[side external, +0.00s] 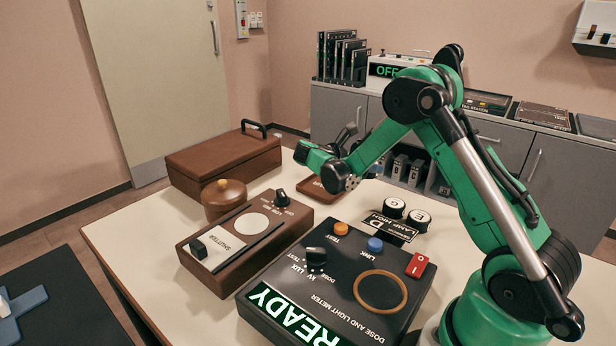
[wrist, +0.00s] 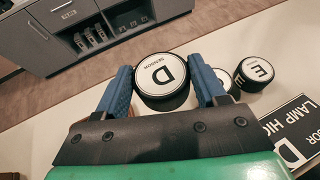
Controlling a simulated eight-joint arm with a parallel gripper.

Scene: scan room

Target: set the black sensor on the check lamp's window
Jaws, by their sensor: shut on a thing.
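My gripper (wrist: 161,82) is shut on the black sensor (wrist: 164,78), a round puck with a white face marked D, with one blue finger on each side. In the side external view my gripper (side external: 346,138) is above the far part of the table, and the sensor is hard to make out there. The check lamp (side external: 228,252) is a brown box to the left of the meter. Its round white window (side external: 252,224) is bare. Its black knob (side external: 281,199) and the slider by SHUTTER (side external: 199,247) are on top.
The dose and light meter (side external: 340,300) shows READY. Two more sensors (side external: 393,207) (side external: 416,218) stand by a label card (side external: 391,228). A brown tray (side external: 318,190) lies below my gripper. A lidded round pot (side external: 224,200) and a brown case (side external: 222,160) stand behind the lamp.

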